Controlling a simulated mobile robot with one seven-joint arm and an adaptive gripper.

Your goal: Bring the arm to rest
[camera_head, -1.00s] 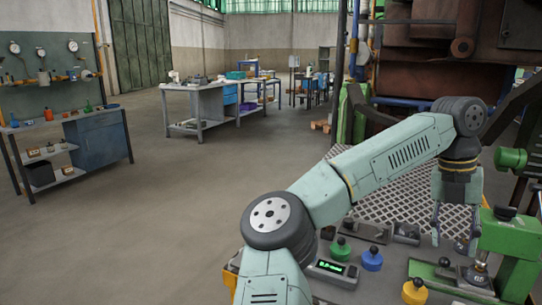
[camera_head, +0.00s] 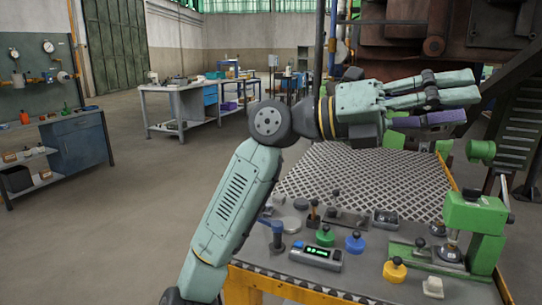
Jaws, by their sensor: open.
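My arm rises from the bottom of the view, bends at a dark joint and then stretches right, about level. My gripper (camera_head: 468,104) points right above the back of the mesh-topped bench (camera_head: 350,175), with the dark furnace structure behind it. Its pale green fingers are apart. I see nothing held between them. A purple-grey piece shows along the lower finger; I cannot tell whether it is part of the gripper. The gripper appears clear of the bench top and of the green press-like fixture (camera_head: 476,212) at right.
Green (camera_head: 325,236), blue (camera_head: 355,243) and yellow (camera_head: 395,270) knobbed pieces and a display box (camera_head: 315,255) stand at the bench front. A green cylinder (camera_head: 480,150) and dark stairs (camera_head: 520,130) are at right. Open floor (camera_head: 130,230) lies left, with tables behind.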

